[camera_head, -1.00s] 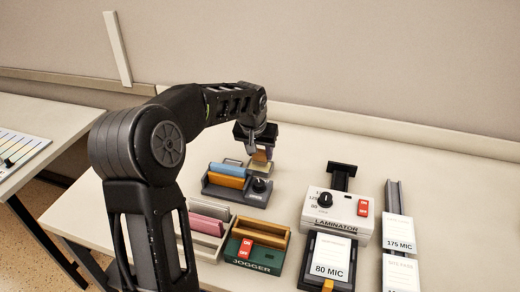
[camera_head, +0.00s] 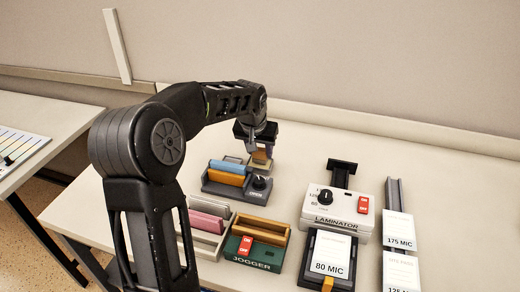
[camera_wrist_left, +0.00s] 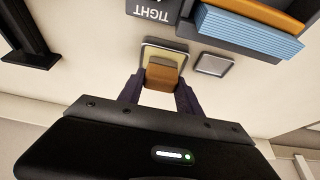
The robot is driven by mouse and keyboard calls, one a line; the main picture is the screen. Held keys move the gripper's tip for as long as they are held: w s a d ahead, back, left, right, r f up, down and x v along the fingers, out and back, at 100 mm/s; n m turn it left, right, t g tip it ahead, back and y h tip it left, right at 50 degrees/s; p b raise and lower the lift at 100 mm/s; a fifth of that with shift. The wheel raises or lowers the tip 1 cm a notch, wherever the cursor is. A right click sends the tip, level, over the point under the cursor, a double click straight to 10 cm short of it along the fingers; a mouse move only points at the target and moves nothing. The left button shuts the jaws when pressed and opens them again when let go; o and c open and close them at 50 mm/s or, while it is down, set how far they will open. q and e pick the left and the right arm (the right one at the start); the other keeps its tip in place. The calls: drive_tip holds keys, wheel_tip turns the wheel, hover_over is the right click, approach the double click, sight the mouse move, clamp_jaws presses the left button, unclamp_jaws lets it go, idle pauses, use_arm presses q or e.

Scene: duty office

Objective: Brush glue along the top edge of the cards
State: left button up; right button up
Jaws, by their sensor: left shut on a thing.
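My left gripper (camera_head: 260,143) is shut on the glue brush (camera_wrist_left: 162,76), an orange-brown block between its fingers. The brush points down at a shallow glue tray (camera_wrist_left: 150,52) with a cream fill; whether it touches the fill I cannot tell. In the head view the tray (camera_head: 258,167) is partly hidden under the brush. The blue cards (camera_head: 226,167) stand in a dark grey clamp (camera_head: 238,195) with an orange bar (camera_head: 226,179) in front and a black knob (camera_head: 260,183). The cards also show in the wrist view (camera_wrist_left: 248,33). My right gripper is out of view.
A small grey square lid (camera_wrist_left: 213,65) lies beside the tray. The green jogger (camera_head: 256,254), a rack with pink cards (camera_head: 209,208) and the laminator (camera_head: 337,217) stand nearer. Pouch stacks (camera_head: 400,231) lie at right. The table's back right is clear.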

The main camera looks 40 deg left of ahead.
sight(260, 149)
use_arm(q)
drive_tip(key=shift+f+b, duration=0.35)
drive_tip(key=shift+f, duration=0.2)
idle(1.4)
drive_tip(key=shift+r, duration=0.15)
drive_tip(key=shift+r+p, duration=2.45)
drive_tip(key=shift+r, duration=1)
